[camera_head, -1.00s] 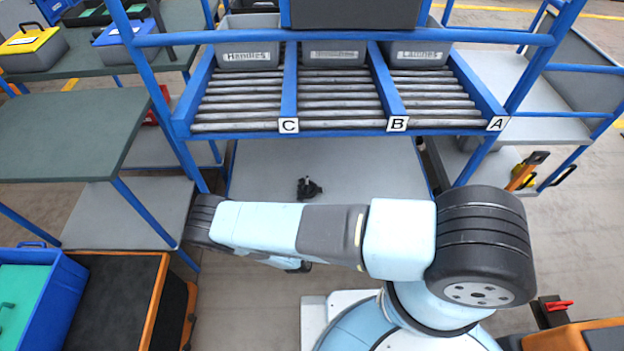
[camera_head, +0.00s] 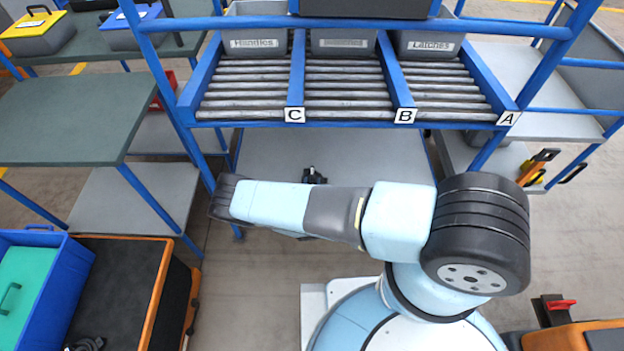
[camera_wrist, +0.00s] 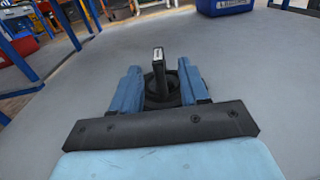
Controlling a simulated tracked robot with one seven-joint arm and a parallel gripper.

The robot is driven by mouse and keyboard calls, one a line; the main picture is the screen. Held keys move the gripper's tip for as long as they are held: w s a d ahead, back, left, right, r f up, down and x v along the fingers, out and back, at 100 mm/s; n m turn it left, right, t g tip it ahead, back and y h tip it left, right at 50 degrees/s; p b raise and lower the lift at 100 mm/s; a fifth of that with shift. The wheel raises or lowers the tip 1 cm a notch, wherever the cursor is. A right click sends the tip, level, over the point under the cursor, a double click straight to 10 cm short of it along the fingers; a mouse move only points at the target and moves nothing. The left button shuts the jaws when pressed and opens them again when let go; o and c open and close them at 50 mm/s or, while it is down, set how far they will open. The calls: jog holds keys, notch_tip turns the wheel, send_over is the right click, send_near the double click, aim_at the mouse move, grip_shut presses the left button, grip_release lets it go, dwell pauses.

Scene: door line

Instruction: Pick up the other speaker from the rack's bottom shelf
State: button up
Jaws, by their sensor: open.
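A small black part (camera_head: 313,175), which fits the task's speaker, is on the rack's grey bottom shelf (camera_head: 370,150). My arm hides its lower portion in the head view. In the wrist view the black part (camera_wrist: 160,93) shows a round base and an upright post with a pale label. My gripper (camera_wrist: 158,66) is open, with one blue finger on each side of the part. I cannot tell whether either finger touches it. The head view hides the gripper behind my arm.
Above the bottom shelf is a blue roller shelf (camera_head: 295,124) with grey bins (camera_head: 255,44). A blue rack post (camera_head: 172,95) stands at left.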

aim_at(312, 177)
jog(key=w, duration=0.5)
jog(key=shift+d, duration=0.1)
grip_shut()
dwell(0.6)
